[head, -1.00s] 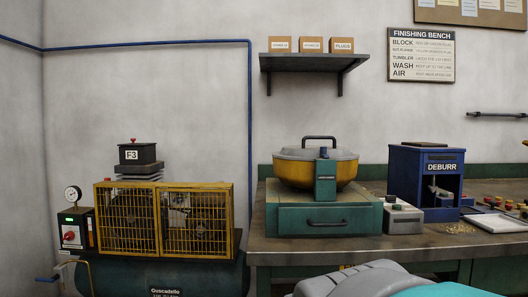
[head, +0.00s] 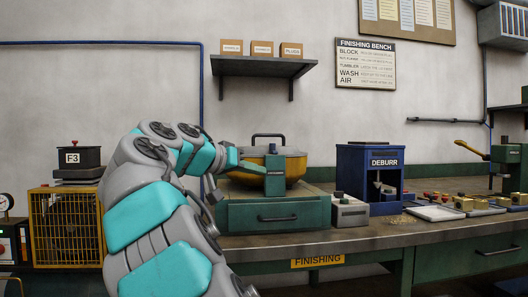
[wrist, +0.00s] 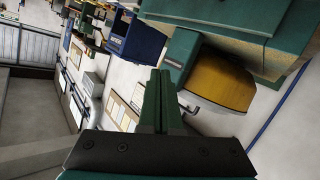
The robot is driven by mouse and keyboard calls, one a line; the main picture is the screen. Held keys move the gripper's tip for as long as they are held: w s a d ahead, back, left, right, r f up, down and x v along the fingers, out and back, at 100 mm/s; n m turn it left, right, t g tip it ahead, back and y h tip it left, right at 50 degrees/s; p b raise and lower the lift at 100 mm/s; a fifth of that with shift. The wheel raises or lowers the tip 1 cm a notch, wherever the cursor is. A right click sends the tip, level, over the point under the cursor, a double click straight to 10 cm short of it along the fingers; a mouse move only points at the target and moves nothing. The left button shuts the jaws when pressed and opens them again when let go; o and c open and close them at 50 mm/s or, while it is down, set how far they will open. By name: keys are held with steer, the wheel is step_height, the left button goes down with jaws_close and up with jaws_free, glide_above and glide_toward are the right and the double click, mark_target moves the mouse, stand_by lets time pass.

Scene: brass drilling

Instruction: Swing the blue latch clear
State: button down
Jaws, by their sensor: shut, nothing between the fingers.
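The blue latch (head: 274,176) is a teal-blue upright block on the front of the tumbler's yellow bowl (head: 296,167), its top knob level with the grey lid. The latch also shows in the wrist view (wrist: 184,52), beside the yellow bowl (wrist: 222,82). My gripper (head: 238,162) is at the left of the latch in the head view. In the wrist view its two green fingers (wrist: 159,75) are together, with nothing between them. The tips look close to the latch; I cannot tell whether they touch it. My arm and gripper hide the bowl's left part.
The bowl sits on a green base (head: 245,215) with a drawer handle. A grey control box (head: 349,211) stands just right, then the blue deburr machine (head: 369,178). A wall shelf with boxes (head: 262,66) hangs above. A compressor in a yellow cage (head: 66,225) stands left.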

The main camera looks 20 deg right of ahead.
mark_target(271, 145)
steer(key=w+a+r+m+t+h+b, duration=0.1)
steer(key=w+a+r+m+t+h, duration=0.1)
steer(key=a+r, duration=0.3)
steer(key=shift+w+r+t, duration=0.3)
steer(key=shift+w, duration=0.35)
steer(key=p+x, duration=0.3)
steer(key=x, duration=1.1)
steer(key=shift+f, duration=0.1)
steer(key=shift+w+a+m, duration=0.1)
steer(key=shift+m, duration=0.3)
